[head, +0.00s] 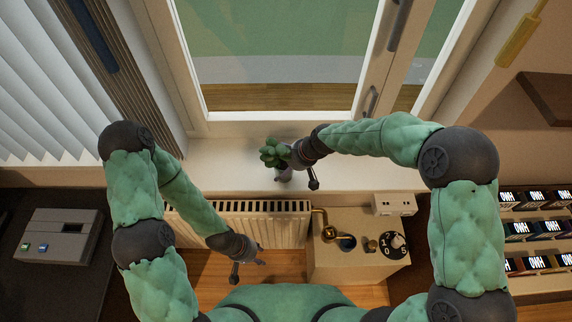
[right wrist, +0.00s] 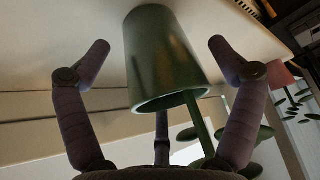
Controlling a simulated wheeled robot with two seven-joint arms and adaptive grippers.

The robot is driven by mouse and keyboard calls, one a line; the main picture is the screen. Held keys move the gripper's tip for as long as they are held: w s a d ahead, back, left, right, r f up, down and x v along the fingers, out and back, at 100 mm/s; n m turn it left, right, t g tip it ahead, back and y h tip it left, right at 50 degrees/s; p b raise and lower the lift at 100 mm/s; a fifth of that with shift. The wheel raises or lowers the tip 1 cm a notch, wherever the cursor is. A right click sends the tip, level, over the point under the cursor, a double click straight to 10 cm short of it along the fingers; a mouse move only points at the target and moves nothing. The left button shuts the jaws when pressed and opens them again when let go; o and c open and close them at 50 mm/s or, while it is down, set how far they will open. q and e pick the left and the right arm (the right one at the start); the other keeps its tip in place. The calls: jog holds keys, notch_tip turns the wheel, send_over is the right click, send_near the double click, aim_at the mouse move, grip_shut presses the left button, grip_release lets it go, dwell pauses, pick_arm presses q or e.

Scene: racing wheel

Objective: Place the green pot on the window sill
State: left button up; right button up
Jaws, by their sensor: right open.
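The green pot (right wrist: 165,55) shows in the right wrist view, which looks upside down, with its narrow base toward the pale window sill and a stem leaving its rim. Whether its base touches the sill is unclear. My right gripper (head: 298,180) is open over the window sill (head: 370,178), its fingers on either side of the pot with visible gaps. In the head view, green plant leaves (head: 275,153) show beside this gripper; the pot below is mostly hidden. My left gripper (head: 249,270) is empty with fingers apart, low in front of the radiator.
A radiator (head: 285,222) is below the sill, with a cabinet and knob (head: 392,243) to its right. A pink pot with a plant (right wrist: 283,73) shows at the right wrist view's edge. A grey device (head: 60,236) lies at left; boxes fill shelves at right.

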jog(key=shift+r, duration=0.2)
jog(key=p+v, duration=0.1)
jog(key=v, duration=1)
jog(key=shift+d+r+p, duration=0.2)
jog(key=shift+r+p, duration=0.1)
jog(key=shift+p, duration=0.05)
jog(key=shift+s, duration=0.1)
